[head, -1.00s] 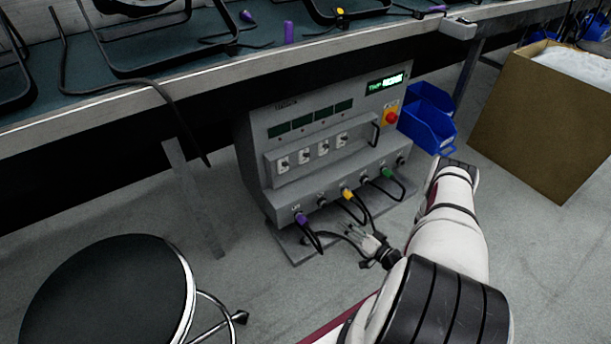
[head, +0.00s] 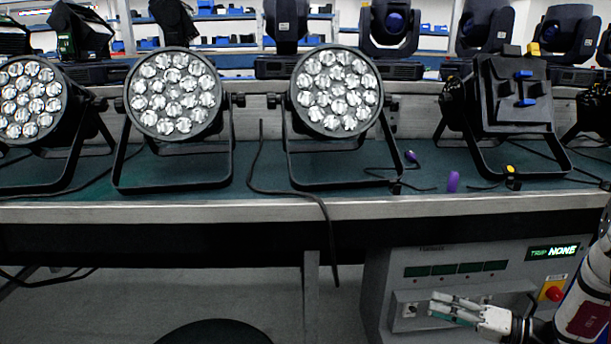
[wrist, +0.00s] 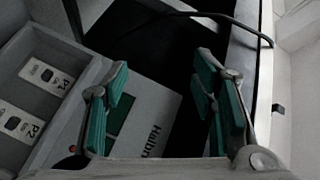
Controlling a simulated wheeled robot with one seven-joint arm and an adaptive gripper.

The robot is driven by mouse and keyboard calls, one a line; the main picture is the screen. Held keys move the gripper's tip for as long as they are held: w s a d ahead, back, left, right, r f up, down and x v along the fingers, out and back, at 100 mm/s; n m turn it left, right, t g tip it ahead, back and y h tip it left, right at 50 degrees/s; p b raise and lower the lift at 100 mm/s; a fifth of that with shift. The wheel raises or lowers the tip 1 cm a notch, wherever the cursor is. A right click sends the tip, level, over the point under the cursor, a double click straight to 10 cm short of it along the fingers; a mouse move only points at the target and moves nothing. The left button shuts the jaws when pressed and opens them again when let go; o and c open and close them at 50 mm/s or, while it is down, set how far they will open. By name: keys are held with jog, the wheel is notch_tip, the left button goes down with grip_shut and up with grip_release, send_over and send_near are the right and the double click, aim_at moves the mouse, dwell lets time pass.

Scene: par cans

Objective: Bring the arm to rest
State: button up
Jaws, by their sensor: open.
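My gripper (head: 436,306) is at the lower right of the head view, in front of the grey power box (head: 377,285). Its two fingers point left and stand apart with nothing between them. My white arm reaches in from the right edge. In the wrist view my gripper (wrist: 163,75) shows green-padded fingers spread wide and empty. Beyond them are the box's face with printed lettering (wrist: 155,128) and a switch panel with labelled switches (wrist: 45,75). I cannot tell the exact gap between fingers and box.
The bench edge (head: 200,212) runs above the box. Round par cans (head: 175,95) stand on the bench, with a black fixture (head: 510,100) to the right. A dark stool seat (head: 215,333) is at the bottom. A black cable (head: 325,230) hangs over the edge.

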jog(key=s+a+r+n+g+h, duration=0.2)
jog(key=s+a+r+g, duration=0.3)
jog(key=s+a+r, duration=0.5)
jog(key=s+a+r+n+g+h, duration=0.2)
jog(key=s+a+r+g, duration=0.45)
jog(key=r, duration=0.55)
jog(key=s+d+r+m+t+h+p, duration=0.1)
jog(key=s+h, duration=0.4)
jog(key=s, duration=0.6)
jog(key=s+d+r+m+t+h, duration=0.2)
jog(key=s+h, duration=0.3)
jog(key=s, duration=0.5)
jog(key=w+r+t+p, duration=0.1)
jog(key=w+r+p, duration=0.2)
jog(key=r+p, duration=1.5)
jog(key=shift+a+r+p, duration=0.25)
jog(key=shift+r+p, duration=0.15)
jog(key=shift+r, duration=0.25)
jog(key=s+r+p, duration=0.1)
jog(key=r+p, duration=0.5)
jog(key=s+r+t+p, duration=0.1)
jog(key=r+p, duration=0.5)
jog(key=r, duration=0.1)
jog(key=s+r+t+p, duration=0.1)
jog(key=r+p, duration=0.6)
jog(key=shift+r+n+t, duration=0.2)
jog(key=shift+n+t, duration=0.05)
jog(key=shift+n, duration=0.05)
jog(key=shift+c, duration=0.2)
